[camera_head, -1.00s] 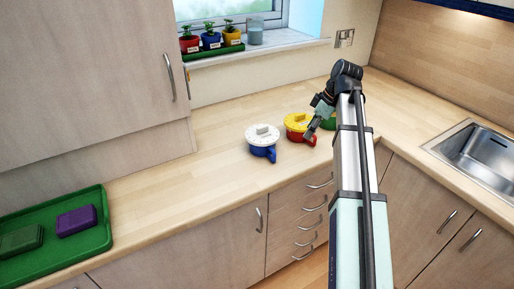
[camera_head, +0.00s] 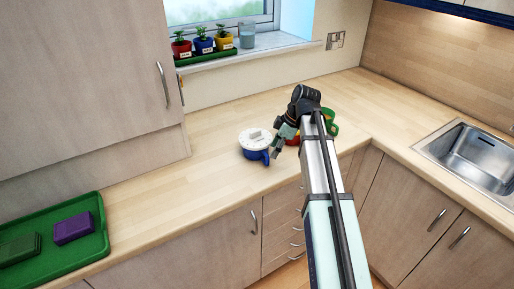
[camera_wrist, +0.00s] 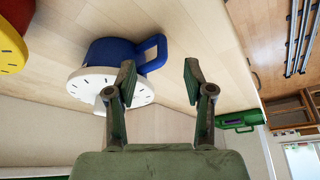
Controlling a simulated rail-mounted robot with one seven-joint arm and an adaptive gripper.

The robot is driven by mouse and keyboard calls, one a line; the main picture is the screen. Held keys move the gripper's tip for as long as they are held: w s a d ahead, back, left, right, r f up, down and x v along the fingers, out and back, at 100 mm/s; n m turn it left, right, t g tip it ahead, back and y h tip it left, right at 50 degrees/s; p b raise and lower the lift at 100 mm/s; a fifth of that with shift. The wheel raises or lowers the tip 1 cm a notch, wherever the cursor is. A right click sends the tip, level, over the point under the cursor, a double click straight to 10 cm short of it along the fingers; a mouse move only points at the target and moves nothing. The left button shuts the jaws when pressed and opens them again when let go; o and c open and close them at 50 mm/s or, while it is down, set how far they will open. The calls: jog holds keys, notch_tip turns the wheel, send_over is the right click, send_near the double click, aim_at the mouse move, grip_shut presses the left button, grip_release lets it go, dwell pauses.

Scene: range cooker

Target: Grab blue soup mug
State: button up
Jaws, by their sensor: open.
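The blue soup mug (camera_head: 257,153) with a white lid stands upright on the wooden worktop, its handle toward the front right. In the wrist view the blue mug (camera_wrist: 107,54) shows with its white lid and its blue handle, which lies just beyond the left finger in the picture. My gripper (camera_head: 276,152) is to the right of the mug in the head view, close to its handle. In the wrist view my gripper (camera_wrist: 160,75) is open, with nothing between its fingers. From this view I cannot tell whether a finger touches the mug.
A red mug with a yellow lid (camera_wrist: 11,43) is beside the blue one, mostly hidden behind my arm in the head view. A green mug (camera_head: 331,122) stands farther right. A green tray (camera_head: 92,249) holds two boxes at left. The sink (camera_head: 474,160) is at right.

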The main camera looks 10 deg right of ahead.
jog(key=shift+p+x, duration=1)
jog(key=shift+x, duration=1.95)
grip_shut()
